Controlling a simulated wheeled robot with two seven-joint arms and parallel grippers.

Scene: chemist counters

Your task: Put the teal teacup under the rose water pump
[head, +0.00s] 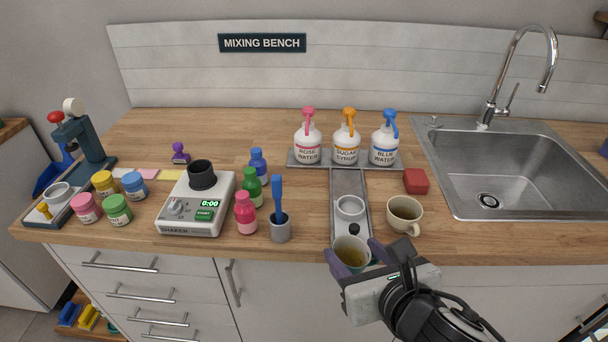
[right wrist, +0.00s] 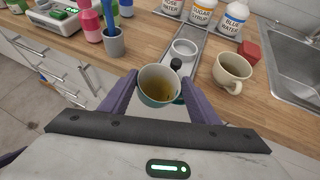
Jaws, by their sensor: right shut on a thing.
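The teal teacup (head: 351,252) has brownish liquid in it and is between the fingers of my right gripper (head: 358,262), which is shut on it. It also shows in the right wrist view (right wrist: 161,86), at the counter's front edge, near the end of the grey track. The rose water pump (head: 308,148) is white with a pink top. It stands at the left of the pump row, beside the sugar syrup pump (head: 346,149) and the blue water pump (head: 384,150). My left gripper is not in view.
A grey track (head: 348,184) runs forward from the pump base, with a white ring holder (head: 350,208) and a black knob (head: 354,229) on it. A cream cup (head: 403,214) and a red block (head: 416,181) stand right of it. The shaker (head: 197,203) and bottles are left.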

